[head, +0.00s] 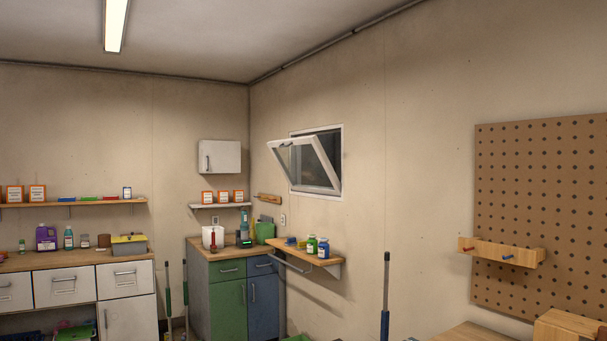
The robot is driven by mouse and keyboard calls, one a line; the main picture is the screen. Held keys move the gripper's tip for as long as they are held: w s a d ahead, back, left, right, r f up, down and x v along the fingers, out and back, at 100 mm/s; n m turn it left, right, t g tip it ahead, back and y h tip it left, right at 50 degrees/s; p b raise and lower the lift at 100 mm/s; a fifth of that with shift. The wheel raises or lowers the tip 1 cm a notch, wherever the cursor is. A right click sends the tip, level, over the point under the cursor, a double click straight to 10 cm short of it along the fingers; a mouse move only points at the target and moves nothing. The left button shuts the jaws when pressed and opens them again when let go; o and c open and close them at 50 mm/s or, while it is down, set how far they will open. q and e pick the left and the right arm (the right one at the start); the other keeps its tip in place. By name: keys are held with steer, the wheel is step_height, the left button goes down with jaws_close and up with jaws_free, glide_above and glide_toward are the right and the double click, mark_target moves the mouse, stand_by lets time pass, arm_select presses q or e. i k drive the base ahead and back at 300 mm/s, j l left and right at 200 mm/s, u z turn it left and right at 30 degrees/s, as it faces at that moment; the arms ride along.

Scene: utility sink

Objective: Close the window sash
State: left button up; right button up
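The window sash (331,188) is a white frame set in a white window frame (341,147) on the right-hand wall. The sash is tilted open: its top edge leans out into the room, while its bottom edge stays at the lower part of the frame. A small handle shows at the sash's top edge. The dark opening shows behind it. Neither of my grippers is in view.
A wooden shelf with bottles (318,261) sticks out from the wall below the window. A green and blue cabinet (228,293) stands in the corner. A pole (386,300) stands in front of the wall. A pegboard (550,200) hangs at right.

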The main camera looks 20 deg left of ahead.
mark_target(336, 191)
steer(key=i+j+u, duration=0.65)
steer(key=i, duration=0.15)
steer(key=i+j+u, duration=0.3)
steer(key=i, duration=0.55)
steer(key=i+l+u, duration=0.1)
steer(key=i+u, duration=0.2)
steer(key=i, duration=0.6)
steer(key=i+z, duration=0.25)
steer(key=i, duration=0.2)
steer(key=i+j+z, duration=0.25)
steer(key=i, duration=0.2)
steer(key=i+j+z, duration=0.25)
steer(key=i, duration=0.15)
steer(key=i+j+z, duration=0.3)
steer(key=i, duration=0.15)
steer(key=i+j+z, duration=0.2)
steer(key=z, duration=0.15)
steer(key=i+j+z, duration=0.2)
steer(key=z, duration=0.15)
steer(key=i+j+z, duration=0.15)
steer(key=j+z, duration=0.2)
steer(key=i+j+z, duration=0.1)
steer(key=j+z, duration=0.95)
steer(key=j, duration=0.15)
steer(key=j+z, duration=0.15)
steer(key=j, duration=0.35)
